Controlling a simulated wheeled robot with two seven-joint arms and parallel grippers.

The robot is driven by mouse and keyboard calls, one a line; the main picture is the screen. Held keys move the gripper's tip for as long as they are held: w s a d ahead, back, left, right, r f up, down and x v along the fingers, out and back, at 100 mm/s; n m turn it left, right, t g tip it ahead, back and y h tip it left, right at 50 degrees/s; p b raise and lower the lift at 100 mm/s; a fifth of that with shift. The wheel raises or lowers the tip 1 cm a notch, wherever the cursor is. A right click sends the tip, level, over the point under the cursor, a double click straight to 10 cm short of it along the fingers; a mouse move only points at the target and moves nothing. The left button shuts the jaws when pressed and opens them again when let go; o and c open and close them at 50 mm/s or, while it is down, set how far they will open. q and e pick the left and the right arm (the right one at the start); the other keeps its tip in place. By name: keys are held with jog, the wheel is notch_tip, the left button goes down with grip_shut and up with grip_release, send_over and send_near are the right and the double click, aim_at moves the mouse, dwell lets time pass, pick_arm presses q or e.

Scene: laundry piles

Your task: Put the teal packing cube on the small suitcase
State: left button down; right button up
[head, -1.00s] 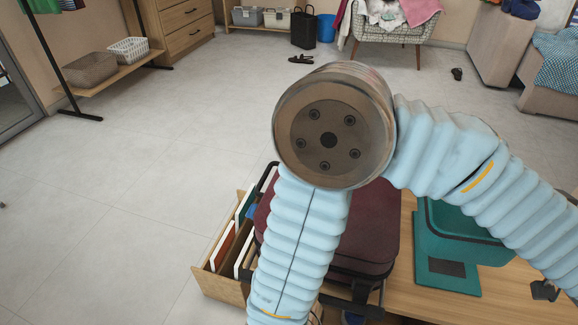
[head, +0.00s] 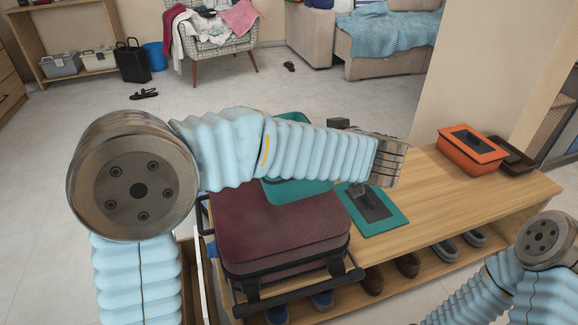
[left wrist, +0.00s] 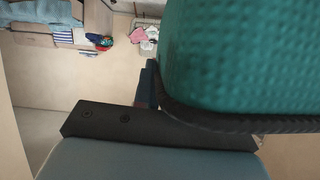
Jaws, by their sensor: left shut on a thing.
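The teal packing cube (head: 296,192) shows above and below my left forearm in the head view, over the back right part of the maroon small suitcase (head: 275,228). The forearm hides its middle, and I cannot tell whether it touches the suitcase. The suitcase lies flat at the left end of the wooden bench. In the left wrist view the cube (left wrist: 245,55) fills the upper right, close against my left gripper (left wrist: 150,105), which is shut on it. The fingertips are mostly hidden. My right arm shows at the lower right, but its gripper is out of view.
A flat teal-bordered piece with a dark centre (head: 384,218) lies on the bench (head: 440,205) right of the suitcase. An orange box (head: 470,150) and a dark tray (head: 513,158) stand at the bench's far right. Shoes (head: 407,265) sit on the shelf below.

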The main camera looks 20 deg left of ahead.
pick_arm(q)
jog(key=a+f, duration=0.1)
jog(key=w+a+f, duration=0.1)
jog(key=f, duration=0.1)
jog(key=w+a+f+b, duration=0.1)
jog(key=shift+a+f, duration=0.25)
jog(key=shift+a, duration=0.15)
jog(key=f, duration=0.1)
jog(key=a+f, duration=0.1)
jog(key=f, duration=0.1)
jog(key=f+b, duration=0.1)
jog(key=f, duration=0.1)
jog(key=shift+w+a, duration=0.2)
jog(key=shift+w, duration=0.1)
jog(key=c, duration=1.2)
grip_release()
jog(key=shift+s+r, duration=0.1)
jog(key=p+v, duration=0.1)
jog(key=v, duration=1)
jog(key=shift+s+d+r, duration=0.2)
jog(key=shift+s+d, duration=0.05)
jog(key=shift+d, duration=0.05)
